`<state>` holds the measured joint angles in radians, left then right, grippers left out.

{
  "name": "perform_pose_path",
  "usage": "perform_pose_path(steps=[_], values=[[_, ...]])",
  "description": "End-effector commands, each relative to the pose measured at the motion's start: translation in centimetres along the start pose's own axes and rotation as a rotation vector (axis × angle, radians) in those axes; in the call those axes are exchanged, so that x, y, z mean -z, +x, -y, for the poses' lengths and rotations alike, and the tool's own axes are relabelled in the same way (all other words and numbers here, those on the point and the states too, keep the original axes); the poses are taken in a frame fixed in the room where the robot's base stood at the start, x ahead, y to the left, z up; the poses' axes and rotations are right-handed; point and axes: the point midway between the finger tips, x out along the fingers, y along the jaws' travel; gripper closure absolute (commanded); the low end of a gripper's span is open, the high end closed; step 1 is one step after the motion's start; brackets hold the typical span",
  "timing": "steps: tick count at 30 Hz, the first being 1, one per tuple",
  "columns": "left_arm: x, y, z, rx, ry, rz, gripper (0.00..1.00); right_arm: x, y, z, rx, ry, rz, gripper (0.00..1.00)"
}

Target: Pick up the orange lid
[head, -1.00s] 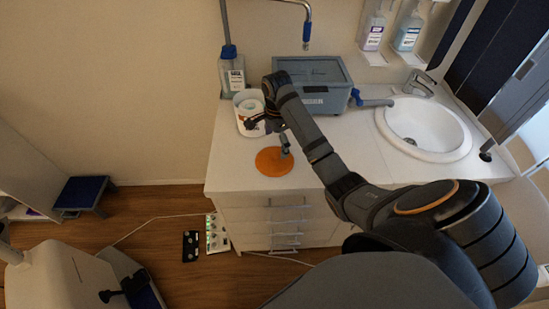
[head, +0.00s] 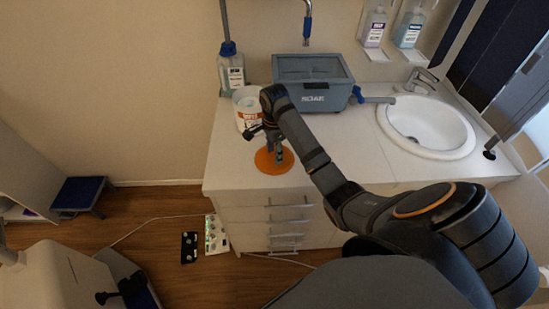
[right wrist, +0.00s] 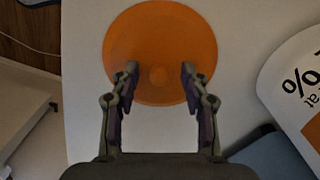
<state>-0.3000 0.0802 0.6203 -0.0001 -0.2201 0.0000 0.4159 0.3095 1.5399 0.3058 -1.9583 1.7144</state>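The orange lid (head: 267,163) is a round disc lying flat on the white counter, near its front left corner. My right gripper (head: 279,158) points down over the lid. Whether the fingers touch the lid I cannot tell. My left gripper is not in view.
A white tub (head: 246,110) stands just behind the lid, with a clear bottle (head: 232,72) behind it. A blue-grey box (head: 318,88) and a sink (head: 425,125) are further right. The counter's front edge (head: 265,191) is close to the lid.

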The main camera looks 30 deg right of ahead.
Motion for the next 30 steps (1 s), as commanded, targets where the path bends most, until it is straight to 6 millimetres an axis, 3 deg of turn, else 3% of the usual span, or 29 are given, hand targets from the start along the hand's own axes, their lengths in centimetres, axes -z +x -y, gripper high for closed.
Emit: perform_pose_path(steps=[1, 9, 22, 27, 30], values=[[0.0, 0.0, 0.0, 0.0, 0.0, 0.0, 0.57, 0.0, 0.0, 0.0, 0.0, 0.0, 0.0, 0.65], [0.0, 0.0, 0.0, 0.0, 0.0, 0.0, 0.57, 0.0, 0.0, 0.0, 0.0, 0.0, 0.0, 1.0], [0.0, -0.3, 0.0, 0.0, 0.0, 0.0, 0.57, 0.0, -0.7, 0.1, 0.002, 0.0, 0.0, 1.0], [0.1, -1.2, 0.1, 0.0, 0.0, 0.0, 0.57, 0.1, -3.4, 0.1, 0.005, 0.001, 0.0, 1.0], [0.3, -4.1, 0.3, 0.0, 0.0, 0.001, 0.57, -0.5, -5.5, -1.0, 0.0, 0.0, 0.0, 1.0]])
